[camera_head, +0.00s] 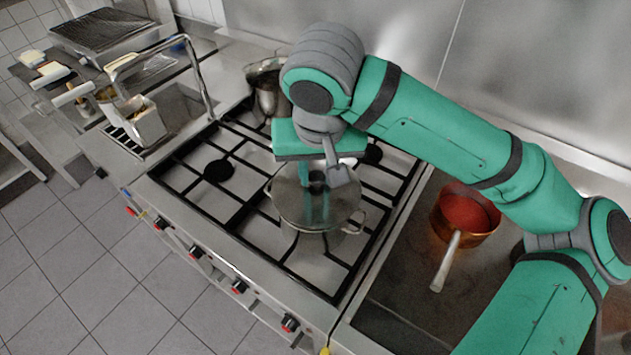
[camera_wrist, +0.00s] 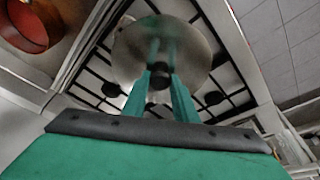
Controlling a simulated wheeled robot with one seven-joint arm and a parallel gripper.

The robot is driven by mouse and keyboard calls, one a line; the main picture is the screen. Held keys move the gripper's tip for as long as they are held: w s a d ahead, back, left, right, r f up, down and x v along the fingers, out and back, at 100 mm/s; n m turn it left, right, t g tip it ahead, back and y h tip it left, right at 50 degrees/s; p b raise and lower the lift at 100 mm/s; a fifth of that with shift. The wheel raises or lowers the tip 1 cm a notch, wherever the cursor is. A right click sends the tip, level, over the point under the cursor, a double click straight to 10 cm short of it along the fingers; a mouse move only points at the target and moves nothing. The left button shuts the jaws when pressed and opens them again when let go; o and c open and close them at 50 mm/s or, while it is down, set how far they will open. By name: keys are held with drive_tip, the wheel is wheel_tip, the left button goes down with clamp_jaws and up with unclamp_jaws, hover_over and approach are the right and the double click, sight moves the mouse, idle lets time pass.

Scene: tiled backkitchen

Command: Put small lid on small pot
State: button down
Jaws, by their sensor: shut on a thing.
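The small pot (camera_head: 318,235) is a steel pot with side handles on the stove's right-hand grate. The small lid (camera_head: 290,203) is a shiny, round metal lid with a dark knob, over the pot's mouth. From this view I cannot tell whether it rests fully on the rim. My gripper (camera_head: 318,180) is above the pot, pointing down, shut on the lid's knob. In the wrist view my gripper's green fingers (camera_wrist: 165,90) close on the dark knob, and the lid (camera_wrist: 175,45) hides most of the pot.
A taller steel pot (camera_head: 268,95) stands at the back of the stove (camera_head: 235,215). A copper pan (camera_head: 467,212) with red contents is on the counter to the right. A sink area with a metal container (camera_head: 147,122) is to the left. The front left grate is empty.

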sight(316, 171)
drive_tip(key=w+f, duration=0.2)
drive_tip(key=shift+w+a+f, duration=0.1)
drive_tip(key=shift+w+f, duration=0.1)
drive_tip(key=shift+f, duration=0.2)
drive_tip(key=x, duration=0.3)
drive_tip(key=shift+f, duration=0.3)
drive_tip(key=shift+s, duration=0.15)
drive_tip(key=c, duration=1.4)
unclamp_jaws()
drive_tip(key=shift+f, duration=0.1)
drive_tip(key=shift+c, duration=0.2)
drive_tip(key=shift+a, duration=0.15)
drive_tip(key=shift+s, duration=0.1)
drive_tip(key=v, duration=1.2)
